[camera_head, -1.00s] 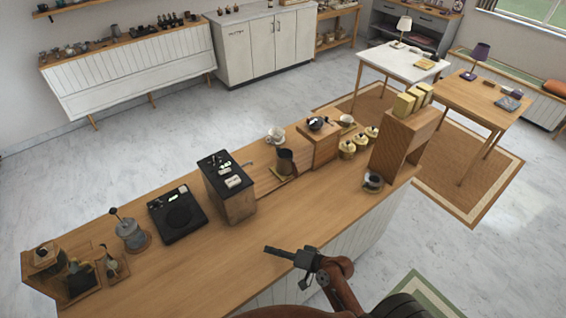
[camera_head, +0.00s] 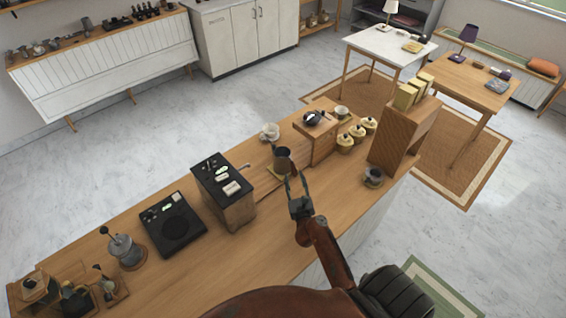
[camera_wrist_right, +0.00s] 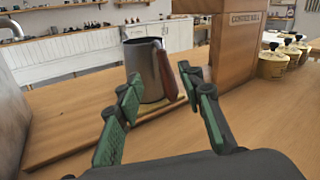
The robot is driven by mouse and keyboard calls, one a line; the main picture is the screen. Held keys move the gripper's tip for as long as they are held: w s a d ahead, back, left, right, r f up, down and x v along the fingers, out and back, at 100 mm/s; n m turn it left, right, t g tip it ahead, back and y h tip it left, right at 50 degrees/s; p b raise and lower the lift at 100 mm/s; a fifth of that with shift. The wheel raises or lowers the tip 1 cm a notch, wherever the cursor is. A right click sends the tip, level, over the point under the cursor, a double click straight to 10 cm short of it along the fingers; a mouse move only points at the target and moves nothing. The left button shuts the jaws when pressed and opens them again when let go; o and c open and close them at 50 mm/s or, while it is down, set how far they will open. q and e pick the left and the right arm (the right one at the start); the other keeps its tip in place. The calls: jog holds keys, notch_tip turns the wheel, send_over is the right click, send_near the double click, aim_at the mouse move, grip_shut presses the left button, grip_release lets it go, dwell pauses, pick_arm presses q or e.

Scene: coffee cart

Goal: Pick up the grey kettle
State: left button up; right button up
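The grey kettle (camera_head: 282,157) stands upright on a wooden board on the counter, between the black-topped machine and the wooden box. In the right wrist view the kettle (camera_wrist_right: 146,66) is a grey metal vessel with a reddish-brown handle (camera_wrist_right: 165,74) facing my gripper. My right gripper (camera_head: 293,180) is just in front of the kettle. In the wrist view its two green-padded fingers (camera_wrist_right: 158,88) are spread apart with nothing between the pads. The kettle lies beyond the fingertips, and I cannot tell whether they touch it. My left gripper is not in view.
The black-topped machine (camera_head: 222,176) is left of the kettle. The wooden box (camera_head: 318,143) is to its right, with several yellow jars beyond. A tall wooden stand (camera_head: 400,140) and a dark cup (camera_head: 374,176) are farther right. The counter front is mostly clear.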

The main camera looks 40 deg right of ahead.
aim_at(292, 166)
jog(key=x, duration=0.5)
jog(key=shift+w+d+r, duration=0.1)
jog(key=shift+d+r, duration=0.1)
jog(key=shift+d, duration=0.05)
jog(key=shift+w+d, duration=0.15)
grip_shut()
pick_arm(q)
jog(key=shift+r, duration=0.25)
pick_arm(e)
jog(key=shift+r, duration=0.15)
